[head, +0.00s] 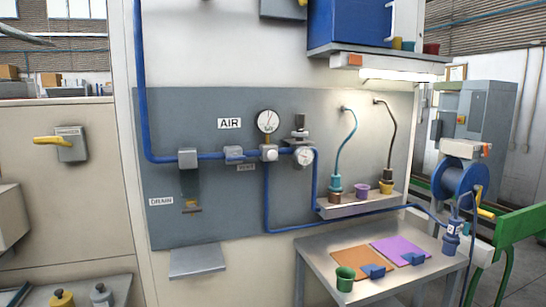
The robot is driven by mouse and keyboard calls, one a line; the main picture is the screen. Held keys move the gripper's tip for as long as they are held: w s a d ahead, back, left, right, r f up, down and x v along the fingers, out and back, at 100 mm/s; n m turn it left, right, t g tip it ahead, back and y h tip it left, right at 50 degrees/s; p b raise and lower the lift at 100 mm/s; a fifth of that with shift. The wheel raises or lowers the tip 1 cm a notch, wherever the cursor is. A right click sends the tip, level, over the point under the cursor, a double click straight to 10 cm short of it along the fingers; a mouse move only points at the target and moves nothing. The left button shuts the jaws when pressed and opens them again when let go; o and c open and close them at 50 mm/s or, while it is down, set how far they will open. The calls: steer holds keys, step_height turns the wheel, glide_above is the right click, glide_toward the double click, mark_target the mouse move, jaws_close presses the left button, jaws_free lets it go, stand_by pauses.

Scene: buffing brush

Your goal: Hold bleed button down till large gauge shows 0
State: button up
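The large gauge (268,121) is a round white dial on the grey wall panel, right of the AIR sign. Its dark needle looks near upright, but the scale is too small to read. Below it a pale round fitting (268,153) sits on the blue pipe. A small label (246,167) left of this fitting is too blurred to read surely. I cannot tell for sure which part is the bleed button. A smaller gauge (303,155) sits just to the right, under a dark-topped regulator (300,128). My gripper is not in view.
A blue pipe (142,90) runs down and across the grey panel (200,120). A small shelf (360,205) with coloured cups sticks out at right. Below stands a metal table (325,243) with orange and purple mats. A blue hose reel (462,180) stands far right.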

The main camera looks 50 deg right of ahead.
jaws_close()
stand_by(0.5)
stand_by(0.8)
